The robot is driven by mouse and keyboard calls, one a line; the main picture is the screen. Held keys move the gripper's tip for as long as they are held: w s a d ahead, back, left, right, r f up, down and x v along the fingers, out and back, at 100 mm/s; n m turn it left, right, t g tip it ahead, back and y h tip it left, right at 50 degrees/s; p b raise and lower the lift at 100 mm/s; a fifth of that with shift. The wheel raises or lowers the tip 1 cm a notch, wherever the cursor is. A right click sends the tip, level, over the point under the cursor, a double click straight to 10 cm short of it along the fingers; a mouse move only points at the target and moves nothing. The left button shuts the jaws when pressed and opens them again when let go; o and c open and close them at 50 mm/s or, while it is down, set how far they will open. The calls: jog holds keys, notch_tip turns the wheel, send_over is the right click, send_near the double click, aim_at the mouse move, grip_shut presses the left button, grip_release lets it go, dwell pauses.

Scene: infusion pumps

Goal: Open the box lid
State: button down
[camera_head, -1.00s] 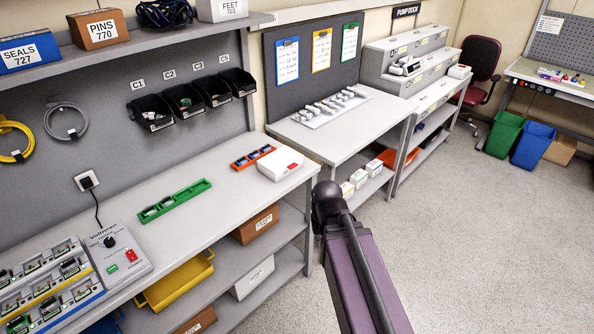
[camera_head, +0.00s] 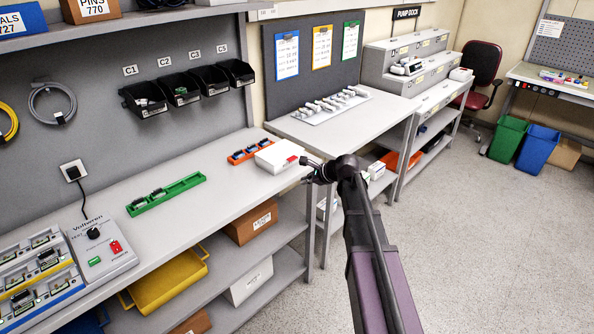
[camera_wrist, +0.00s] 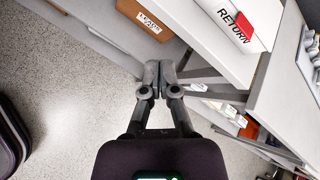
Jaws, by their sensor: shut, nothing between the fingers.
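The white box (camera_head: 275,156) stands on the right end of the near bench, with its lid down. A red tab marks its right side. In the wrist view, the box (camera_wrist: 222,14) is at the upper right, and its side carries the word RETURN beside the red tab (camera_wrist: 245,12). My gripper (camera_head: 307,161) is just right of the box in the head view. In the wrist view, my gripper's fingers (camera_wrist: 157,66) are together and empty, below and left of the box. I cannot tell from the head view whether they touch it.
The second table (camera_head: 340,140) with a white tray of devices is behind my arm. The floor (camera_head: 480,240) on the right is clear.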

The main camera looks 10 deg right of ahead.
jog(key=w+d+m+t+y+b, duration=0.1)
jog(key=w+d+m+t+b, duration=0.2)
jog(key=w+d+m, duration=0.2)
jog(key=w+m, duration=0.3)
jog(key=w, duration=0.1)
jog(key=shift+w+d+r+m+t, duration=0.15)
jog(key=shift+w+m+t, duration=0.15)
jog(key=shift+m, duration=0.1)
jog(key=shift+b+x, duration=2.1)
jog(key=shift+x, duration=2.9)
